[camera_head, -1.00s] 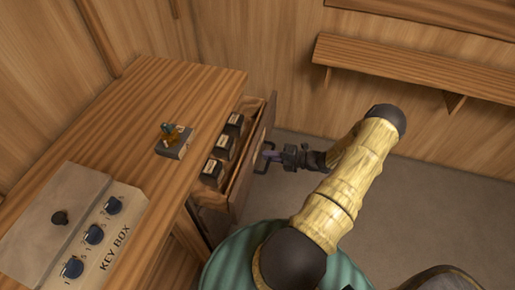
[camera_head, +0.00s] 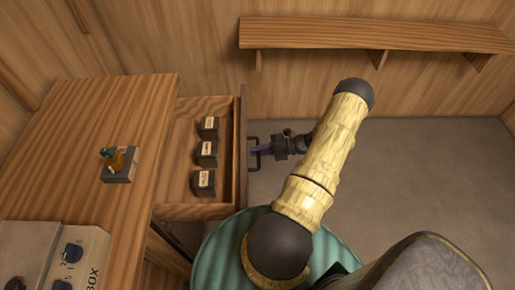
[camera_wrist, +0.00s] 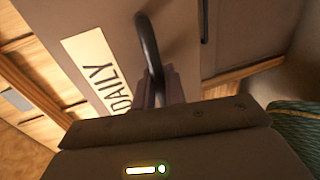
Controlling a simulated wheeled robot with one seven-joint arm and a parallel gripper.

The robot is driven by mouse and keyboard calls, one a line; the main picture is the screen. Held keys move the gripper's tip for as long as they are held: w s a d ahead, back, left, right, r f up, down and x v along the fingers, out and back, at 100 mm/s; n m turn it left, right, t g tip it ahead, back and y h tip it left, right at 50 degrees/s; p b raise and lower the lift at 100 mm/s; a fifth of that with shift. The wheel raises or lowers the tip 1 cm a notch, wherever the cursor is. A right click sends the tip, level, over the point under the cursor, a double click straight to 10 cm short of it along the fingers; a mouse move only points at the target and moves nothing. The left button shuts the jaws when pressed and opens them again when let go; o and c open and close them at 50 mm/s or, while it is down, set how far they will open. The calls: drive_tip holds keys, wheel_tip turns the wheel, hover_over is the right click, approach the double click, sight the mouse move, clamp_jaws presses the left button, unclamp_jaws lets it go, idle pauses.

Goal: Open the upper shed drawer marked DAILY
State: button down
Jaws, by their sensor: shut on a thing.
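The upper drawer (camera_head: 222,212) is pulled well out from the wooden cabinet in the head view. Its front carries a pale DAILY label (camera_wrist: 93,66) in the wrist view. My gripper (camera_head: 268,147) is at the drawer's dark bar handle (camera_head: 254,160), outside the drawer front. In the wrist view the fingers are shut on the same handle (camera_wrist: 150,45). Several dark blocks with small pale labels (camera_head: 208,148) stand in a row inside the drawer.
A grey key box (camera_head: 75,250) with dials and a small block with coloured pieces (camera_head: 119,165) are on the cabinet top (camera_head: 95,130). A wall shelf (camera_head: 370,36) runs along the back.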

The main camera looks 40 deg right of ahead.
drive_tip(key=shift+w+r, duration=0.1)
drive_tip(key=shift+r, duration=0.1)
drive_tip(key=c, duration=1.5)
unclamp_jaws()
drive_tip(key=shift+c, duration=0.2)
drive_tip(key=shift+f, duration=0.1)
drive_tip(key=b+v, duration=0.2)
drive_tip(key=v, duration=1.5)
drive_tip(key=shift+s+d, duration=0.2)
